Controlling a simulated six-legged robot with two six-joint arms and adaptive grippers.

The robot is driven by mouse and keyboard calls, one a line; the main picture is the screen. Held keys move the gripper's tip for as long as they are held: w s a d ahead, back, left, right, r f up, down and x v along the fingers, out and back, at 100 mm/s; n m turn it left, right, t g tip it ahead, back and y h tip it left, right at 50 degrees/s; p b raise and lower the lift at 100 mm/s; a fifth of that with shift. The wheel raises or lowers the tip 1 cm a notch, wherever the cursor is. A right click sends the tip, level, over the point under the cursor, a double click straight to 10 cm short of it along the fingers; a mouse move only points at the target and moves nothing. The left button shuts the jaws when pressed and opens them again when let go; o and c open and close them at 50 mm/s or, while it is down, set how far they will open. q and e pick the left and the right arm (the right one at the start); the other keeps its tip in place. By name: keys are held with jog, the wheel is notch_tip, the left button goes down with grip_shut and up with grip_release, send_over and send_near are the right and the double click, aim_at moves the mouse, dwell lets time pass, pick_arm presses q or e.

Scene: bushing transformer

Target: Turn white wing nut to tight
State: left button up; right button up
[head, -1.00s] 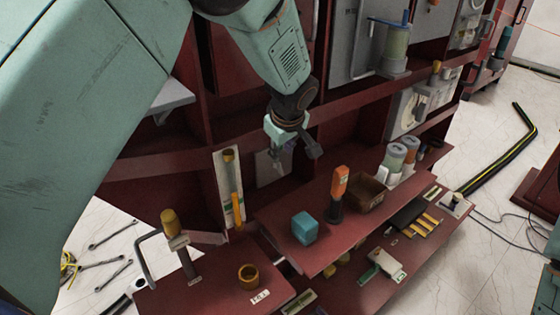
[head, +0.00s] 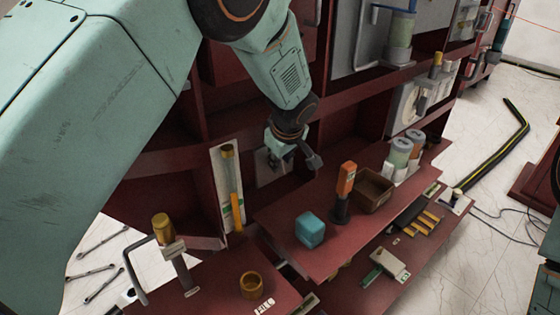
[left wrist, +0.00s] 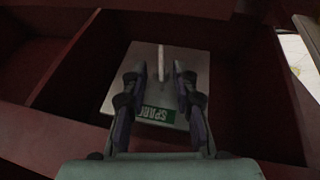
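My left gripper (head: 277,160) is in front of a grey plate inside a dark red compartment of the cabinet. The plate also shows in the left wrist view (left wrist: 120,87) with a green label (left wrist: 158,114) on its lower part. A thin, pale upright piece (left wrist: 161,62), possibly the white wing nut, stands out against the plate's upper middle. The left gripper's two fingers (left wrist: 161,72) are apart, one on each side of this piece, with gaps visible. Contact is not seen. My right gripper is not in view.
Red shelf walls enclose the plate closely. Below, a red shelf holds a blue box (head: 310,229), an orange-topped tool (head: 344,190) and a brown bin (head: 371,188). A yellow-capped clamp (head: 163,230) and brass ring (head: 251,284) are at lower left.

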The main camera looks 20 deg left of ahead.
pick_arm(q)
jog(key=shift+a, duration=0.1)
jog(key=shift+s+r, duration=0.15)
jog(key=shift+s, duration=0.1)
jog(key=shift+c, duration=0.4)
jog(key=shift+w, duration=0.15)
jog(key=c, duration=0.4)
grip_shut()
